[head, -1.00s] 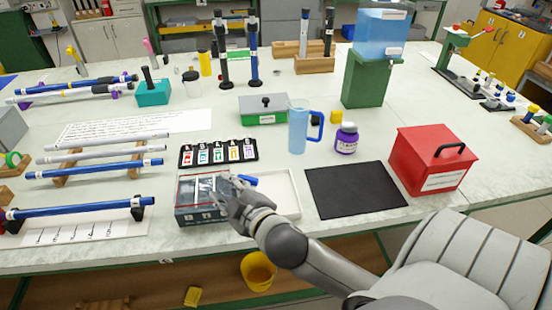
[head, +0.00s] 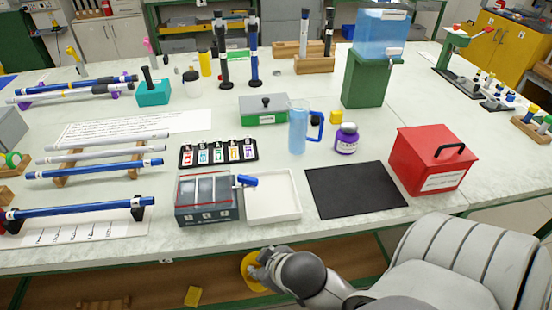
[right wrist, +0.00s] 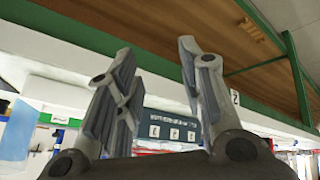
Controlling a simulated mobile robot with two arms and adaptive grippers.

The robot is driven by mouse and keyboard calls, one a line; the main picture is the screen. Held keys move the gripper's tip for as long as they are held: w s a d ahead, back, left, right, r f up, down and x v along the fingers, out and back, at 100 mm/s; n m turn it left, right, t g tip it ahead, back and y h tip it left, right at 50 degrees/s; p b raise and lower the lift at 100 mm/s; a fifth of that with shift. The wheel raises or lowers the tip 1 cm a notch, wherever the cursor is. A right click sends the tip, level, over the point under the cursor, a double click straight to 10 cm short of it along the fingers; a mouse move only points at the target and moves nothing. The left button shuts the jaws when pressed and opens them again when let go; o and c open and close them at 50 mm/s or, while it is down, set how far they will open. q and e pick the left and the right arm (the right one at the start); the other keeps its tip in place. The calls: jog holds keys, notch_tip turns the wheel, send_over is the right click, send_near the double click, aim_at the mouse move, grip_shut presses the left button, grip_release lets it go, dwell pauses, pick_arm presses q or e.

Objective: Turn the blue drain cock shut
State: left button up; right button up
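The blue drain cock (head: 246,181) sticks out from the upper right side of a grey tank (head: 208,214) with several clear-topped sections and numbered labels. Its handle points right, over the left part of a white tray (head: 273,208); nothing touches it. My right gripper (head: 257,266) is apart from it, in front of the table's front edge and lower down. In the right wrist view, the two fingers (right wrist: 160,85) are spread with nothing between them, and the tank's labelled front (right wrist: 168,130) shows beyond. My left gripper is not in view.
A black mat (head: 355,190) and a red box (head: 432,160) lie right of the tray. A rack of coloured tags (head: 218,152) stands behind the tank. A blue rod (head: 80,208) rests to the left. A yellow bucket (head: 249,276) is below the table edge, partly hidden by my gripper.

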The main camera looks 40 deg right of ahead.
jog(key=s+a+f+m+g+y, duration=0.1)
jog(key=s+a+f+g, duration=0.1)
jog(key=s+f, duration=0.4)
jog(key=shift+s+g, duration=0.15)
jog(key=shift+g, duration=0.45)
